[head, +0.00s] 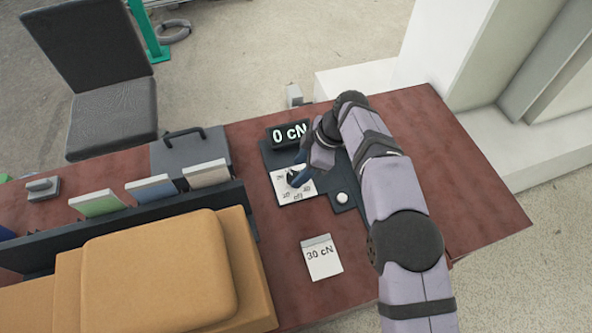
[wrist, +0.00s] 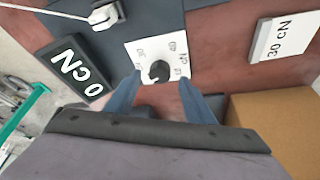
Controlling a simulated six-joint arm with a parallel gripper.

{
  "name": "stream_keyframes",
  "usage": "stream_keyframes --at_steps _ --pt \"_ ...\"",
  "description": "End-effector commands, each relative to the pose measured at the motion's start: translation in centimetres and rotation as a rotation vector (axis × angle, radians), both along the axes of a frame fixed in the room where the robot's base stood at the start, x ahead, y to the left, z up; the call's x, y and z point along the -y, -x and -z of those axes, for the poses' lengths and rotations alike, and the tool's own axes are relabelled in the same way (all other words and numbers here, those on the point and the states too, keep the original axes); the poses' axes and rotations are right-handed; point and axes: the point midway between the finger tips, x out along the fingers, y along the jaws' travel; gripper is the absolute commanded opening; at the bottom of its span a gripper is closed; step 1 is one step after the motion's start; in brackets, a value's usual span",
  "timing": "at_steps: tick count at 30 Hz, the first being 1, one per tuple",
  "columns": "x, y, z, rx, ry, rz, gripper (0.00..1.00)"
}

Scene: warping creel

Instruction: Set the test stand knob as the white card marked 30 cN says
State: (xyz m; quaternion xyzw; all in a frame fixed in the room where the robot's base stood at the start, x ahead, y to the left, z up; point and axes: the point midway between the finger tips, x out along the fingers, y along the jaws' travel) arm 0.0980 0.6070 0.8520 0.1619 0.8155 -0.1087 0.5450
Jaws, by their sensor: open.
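The test stand (head: 345,190) is a dark plate on the red-brown table, with a display (head: 289,134) reading 0 cN. Its black knob (wrist: 159,70) sits on a white dial plate (wrist: 145,48) with printed numbers; the knob's setting is too small to read surely. The white card (head: 322,258) marked 30 cN lies on the table in front of the stand, and also shows at top right in the wrist view (wrist: 284,38). My gripper (wrist: 160,88) is open, its blue fingers on either side of the knob in the picture; contact cannot be told.
A white round button or post (head: 342,198) stands on the plate's right part. Brown cartons (head: 160,270), a dark rack with coloured cards (head: 150,188) and a grey box (head: 188,152) fill the left. Bare table surrounds the 30 cN card.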

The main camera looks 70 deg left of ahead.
Motion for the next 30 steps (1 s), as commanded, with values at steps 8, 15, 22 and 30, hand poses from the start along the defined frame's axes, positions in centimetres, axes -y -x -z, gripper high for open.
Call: stream_keyframes --at_steps 8,15,22,30 --pt "-0.4 1.0 2.4 0.0 0.001 0.0 0.49" --pt "-0.5 1.1 2.8 0.0 -0.001 0.0 0.49" --pt "-0.5 1.1 2.8 0.0 -0.001 0.0 0.23" --pt "-0.4 1.1 2.8 0.0 0.0 0.004 0.08"
